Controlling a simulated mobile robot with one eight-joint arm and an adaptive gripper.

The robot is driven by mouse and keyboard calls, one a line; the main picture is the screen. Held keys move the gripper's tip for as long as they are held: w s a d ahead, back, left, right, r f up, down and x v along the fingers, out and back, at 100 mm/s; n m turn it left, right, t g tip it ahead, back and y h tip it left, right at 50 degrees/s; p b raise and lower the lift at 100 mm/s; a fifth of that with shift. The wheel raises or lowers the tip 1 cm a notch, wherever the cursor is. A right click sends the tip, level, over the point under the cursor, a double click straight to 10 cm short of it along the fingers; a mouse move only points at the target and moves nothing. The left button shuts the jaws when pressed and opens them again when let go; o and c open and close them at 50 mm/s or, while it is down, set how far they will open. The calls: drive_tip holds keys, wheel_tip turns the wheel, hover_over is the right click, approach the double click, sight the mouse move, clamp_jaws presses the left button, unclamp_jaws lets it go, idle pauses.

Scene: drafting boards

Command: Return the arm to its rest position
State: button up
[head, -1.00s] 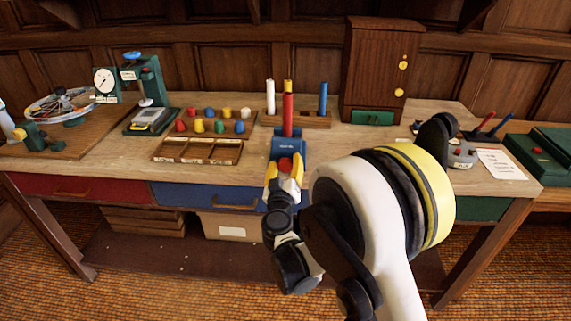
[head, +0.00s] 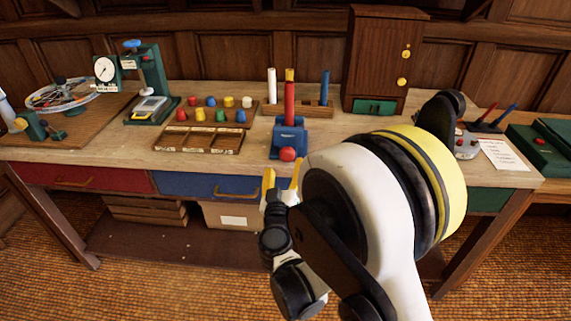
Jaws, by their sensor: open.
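My gripper (head: 282,181) is in the head view, in front of the bench's front edge and below the blue holder. Its yellow fingers are apart and nothing shows between them. The blue holder (head: 290,137) stands on the bench with a red rod (head: 289,103) upright in it and a red ball-shaped part (head: 287,154) at its front. My white, black and yellow arm fills the lower right and hides part of the bench.
The bench (head: 110,143) carries a sorting tray (head: 198,141), several coloured pegs (head: 220,127), a green gauge stand (head: 154,75) and a brown cabinet (head: 381,55). Drawers (head: 215,187) run along its front. The floor in front is clear.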

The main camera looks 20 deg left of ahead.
idle(0.3)
drive_tip(key=d+r+m+g+h, duration=0.2)
drive_tip(key=d+r+m+h, duration=0.15)
drive_tip(key=d, duration=0.95)
drive_tip(key=d+r+m+g+h, duration=0.25)
drive_tip(key=d+r, duration=0.25)
drive_tip(key=d, duration=0.8)
drive_tip(key=s+d+g, duration=0.3)
drive_tip(key=s+d, duration=0.6)
drive_tip(key=d, duration=0.2)
drive_tip(key=s+d+f+m+g+y, duration=0.1)
drive_tip(key=s+d+f+g, duration=0.1)
drive_tip(key=s, duration=1.2)
drive_tip(key=shift+s+d+f+m+g+y, duration=0.15)
drive_tip(key=shift+s+f+m+g+y, duration=0.2)
drive_tip(key=shift+m+g, duration=0.1)
